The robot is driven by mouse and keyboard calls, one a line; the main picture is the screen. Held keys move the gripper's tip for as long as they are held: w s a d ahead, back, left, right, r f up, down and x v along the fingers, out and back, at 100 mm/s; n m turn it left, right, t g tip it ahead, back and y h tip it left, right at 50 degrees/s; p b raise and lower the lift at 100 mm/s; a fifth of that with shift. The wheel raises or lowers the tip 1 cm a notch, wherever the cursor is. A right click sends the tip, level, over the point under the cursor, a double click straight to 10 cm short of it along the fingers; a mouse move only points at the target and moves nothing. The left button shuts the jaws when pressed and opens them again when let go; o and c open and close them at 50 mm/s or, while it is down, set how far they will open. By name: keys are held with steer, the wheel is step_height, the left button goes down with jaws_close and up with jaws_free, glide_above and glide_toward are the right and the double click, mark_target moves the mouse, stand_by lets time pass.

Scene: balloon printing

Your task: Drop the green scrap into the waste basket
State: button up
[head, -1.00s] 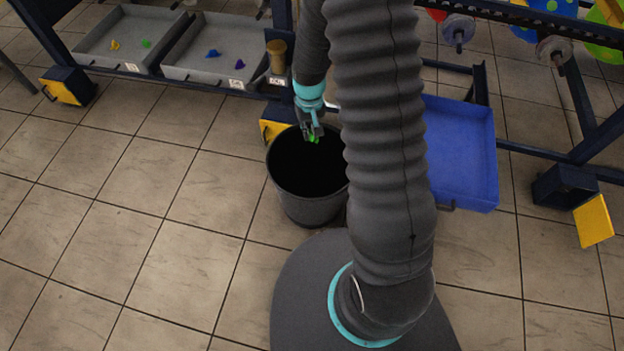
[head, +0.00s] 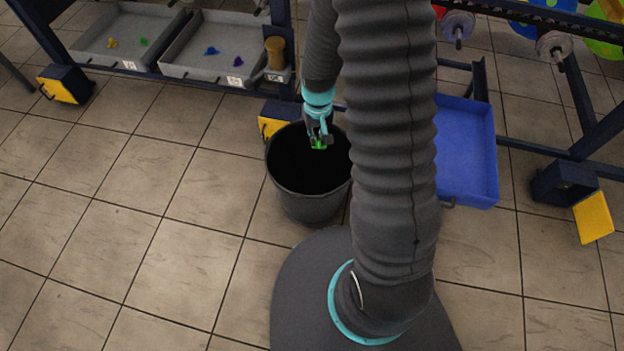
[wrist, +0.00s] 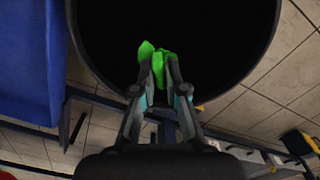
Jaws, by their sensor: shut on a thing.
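The green scrap (head: 319,144) is held between the fingertips of my gripper (head: 320,138). In the wrist view the scrap (wrist: 158,62) sticks out past the fingertips of my gripper (wrist: 159,80), which are shut on it. The waste basket (head: 309,205) is a dark round bin on the tiled floor. In the head view my gripper is over the basket's opening, towards its far side. In the wrist view the basket (wrist: 262,60) shows its rim around a black inside beyond the scrap. The bottom of the basket is too dark to see.
A blue tray (head: 466,150) is right of the basket, behind my arm. Two grey trays (head: 185,58) with small coloured scraps stand at the back left. A yellow-faced block (head: 270,127) is just behind the basket. The tiled floor at left is clear.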

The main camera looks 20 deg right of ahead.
steer(key=shift+f+b, duration=0.95)
steer(key=shift+f, duration=0.9)
steer(key=o, duration=0.8)
steer(key=shift+c, duration=0.2)
steer(key=shift+r, duration=0.1)
step_height(320, 180, up, 12)
steer(key=shift+w+f, duration=0.1)
